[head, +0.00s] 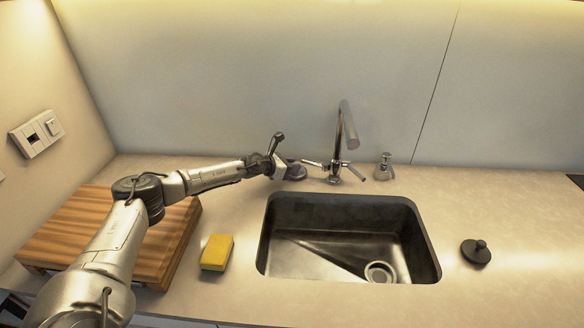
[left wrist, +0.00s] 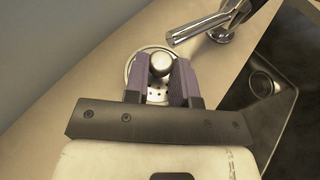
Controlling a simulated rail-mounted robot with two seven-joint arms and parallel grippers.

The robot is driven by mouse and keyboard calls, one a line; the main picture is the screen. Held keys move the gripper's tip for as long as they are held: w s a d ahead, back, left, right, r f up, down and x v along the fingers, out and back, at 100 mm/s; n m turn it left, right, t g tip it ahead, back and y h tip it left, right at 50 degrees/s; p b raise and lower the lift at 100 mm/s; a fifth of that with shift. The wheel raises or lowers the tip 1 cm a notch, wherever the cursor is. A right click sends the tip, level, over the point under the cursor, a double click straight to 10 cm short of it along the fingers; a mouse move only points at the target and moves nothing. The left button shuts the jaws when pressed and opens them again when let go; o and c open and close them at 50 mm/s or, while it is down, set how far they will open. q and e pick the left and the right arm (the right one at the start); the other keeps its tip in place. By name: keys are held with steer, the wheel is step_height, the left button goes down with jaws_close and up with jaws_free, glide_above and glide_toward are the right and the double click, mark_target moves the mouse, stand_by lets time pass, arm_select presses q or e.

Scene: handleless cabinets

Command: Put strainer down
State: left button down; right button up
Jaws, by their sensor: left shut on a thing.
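The strainer (left wrist: 160,66) is a round metal disc with a light rim, small holes and a knob. In the left wrist view, its knob is between the two purple fingers of my left gripper (left wrist: 158,82), which is shut on it. In the head view, my left gripper (head: 292,171) is over the counter behind the sink's back-left corner, left of the faucet. There the strainer is hard to make out. I cannot tell whether it touches the counter. My right gripper is not in view.
The dark sink (head: 330,262) has a round drain (head: 380,272). The faucet (head: 345,140) and a small dispenser (head: 384,167) stand behind it. A yellow sponge (head: 217,252), wooden board (head: 175,250) and black stopper (head: 476,252) lie on the counter. The right counter is mostly clear.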

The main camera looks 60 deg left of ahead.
arm_select(q)
steer(key=shift+f, duration=0.15)
steer(key=c, duration=0.9)
jaws_free()
steer(key=shift+c, duration=0.2)
